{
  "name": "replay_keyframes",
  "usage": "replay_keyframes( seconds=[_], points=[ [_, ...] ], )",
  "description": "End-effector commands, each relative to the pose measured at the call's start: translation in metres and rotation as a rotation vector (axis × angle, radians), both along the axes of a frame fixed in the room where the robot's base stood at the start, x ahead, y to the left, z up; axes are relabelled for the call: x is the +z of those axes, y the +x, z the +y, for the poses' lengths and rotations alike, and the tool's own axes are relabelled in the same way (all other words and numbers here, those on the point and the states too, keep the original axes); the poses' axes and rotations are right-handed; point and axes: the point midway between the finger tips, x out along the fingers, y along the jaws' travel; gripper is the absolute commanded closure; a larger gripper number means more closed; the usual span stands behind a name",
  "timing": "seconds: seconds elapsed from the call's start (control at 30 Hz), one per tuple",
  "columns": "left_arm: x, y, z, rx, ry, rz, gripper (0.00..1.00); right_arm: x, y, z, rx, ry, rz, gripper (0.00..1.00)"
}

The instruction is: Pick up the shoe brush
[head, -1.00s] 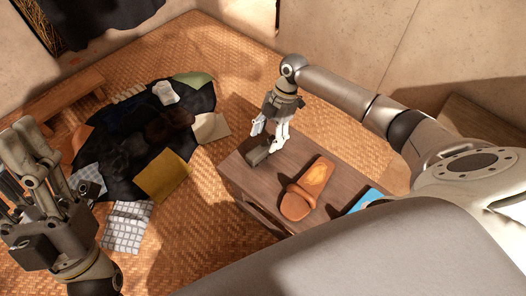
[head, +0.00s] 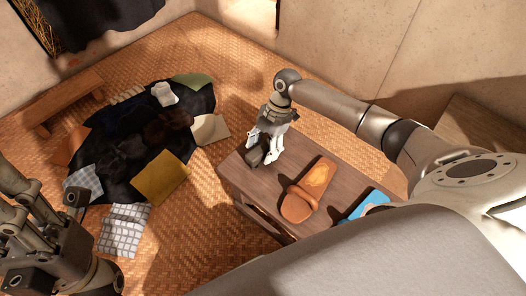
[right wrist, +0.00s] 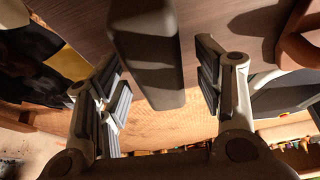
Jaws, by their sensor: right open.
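The shoe brush appears to be the dark block (head: 257,156) near the left end of the low wooden table (head: 322,164). In the right wrist view the dark block (right wrist: 148,55) is long, with rounded edges. My right gripper (head: 264,152) is open, low over the table around the block. In the right wrist view its two fingers stand on either side of the block, with visible gaps. My left gripper (head: 42,205) is at the lower left, cut off by the frame edge, open and away from the table.
An orange-brown sandal-like item (head: 310,188) and a blue item (head: 368,203) lie on the table, right of the block. On the woven floor mat, a dark cloth (head: 135,140) holds several cloth pieces. A wooden bench (head: 65,103) is at the left.

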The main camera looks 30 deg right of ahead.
Motion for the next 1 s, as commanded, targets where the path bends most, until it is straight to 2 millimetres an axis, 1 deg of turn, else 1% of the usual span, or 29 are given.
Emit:
replay_keyframes(
  seconds=[0.57, 0.67, 0.9, 1.0],
  points=[
    [0.0012, 0.0003, -0.0002, -0.001, 0.000, 0.002, 0.60, -0.0047, -0.0001, 0.0002, 0.000, 0.001, 0.000, 0.39],
    [0.0012, 0.0002, -0.0002, 0.000, 0.001, 0.002, 0.60, -0.0047, -0.0001, 0.0002, 0.000, 0.000, 0.000, 0.50],
    [0.0012, 0.0002, -0.0001, 0.000, 0.001, 0.002, 0.60, -0.0046, -0.0001, 0.0000, 0.000, 0.000, 0.000, 0.80],
    [0.0012, 0.0002, -0.0001, 0.000, 0.001, 0.002, 0.60, -0.0043, 0.0001, 0.0001, 0.000, 0.000, 0.000, 0.91]
  ],
)
